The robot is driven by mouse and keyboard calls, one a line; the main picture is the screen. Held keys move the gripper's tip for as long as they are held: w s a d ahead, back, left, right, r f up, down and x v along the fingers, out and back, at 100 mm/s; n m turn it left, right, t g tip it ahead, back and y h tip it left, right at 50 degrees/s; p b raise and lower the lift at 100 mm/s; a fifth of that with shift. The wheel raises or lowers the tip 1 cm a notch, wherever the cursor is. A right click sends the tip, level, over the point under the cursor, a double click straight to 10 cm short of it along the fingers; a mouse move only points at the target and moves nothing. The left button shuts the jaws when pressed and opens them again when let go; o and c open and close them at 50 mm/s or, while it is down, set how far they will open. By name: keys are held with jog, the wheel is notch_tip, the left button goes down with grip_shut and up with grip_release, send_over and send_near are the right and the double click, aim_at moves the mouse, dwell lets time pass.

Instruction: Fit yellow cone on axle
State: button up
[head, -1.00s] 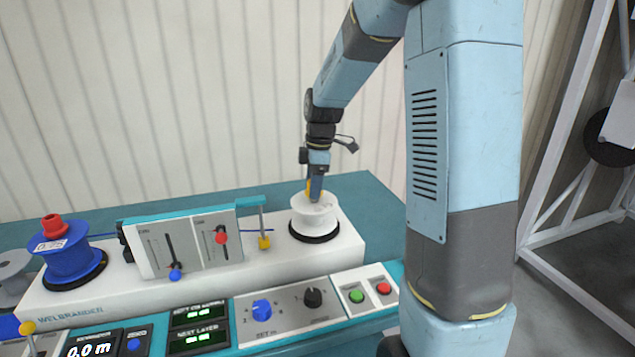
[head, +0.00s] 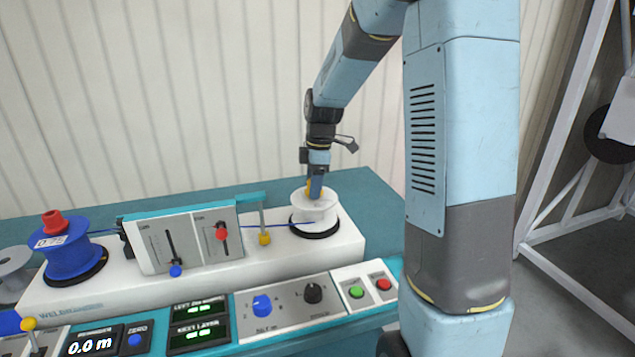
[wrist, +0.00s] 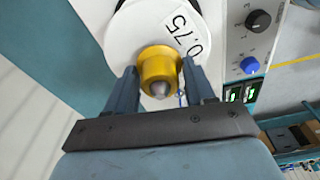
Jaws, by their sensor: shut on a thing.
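The yellow cone (wrist: 158,62) sits between the two fingers of my gripper (wrist: 161,74), which is shut on it. In the wrist view a grey rounded tip (wrist: 160,89), which looks like the axle end, shows in the middle of the cone. The cone lies over the centre of the white reel (wrist: 128,38), which has a "0,75" label. In the head view my gripper (head: 315,190) points down at the top of the white reel (head: 315,217), and only a sliver of the cone (head: 308,187) shows. Whether the cone is fully seated cannot be told.
A blue reel (head: 68,262) with a red cone (head: 54,223) stands at the left of the white machine. A control panel (head: 285,305) with knobs and buttons is in front.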

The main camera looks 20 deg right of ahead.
jog(key=o, duration=1.1)
jog(key=shift+o, duration=0.5)
jog(key=shift+o, duration=1.2)
jog(key=shift+r, duration=4)
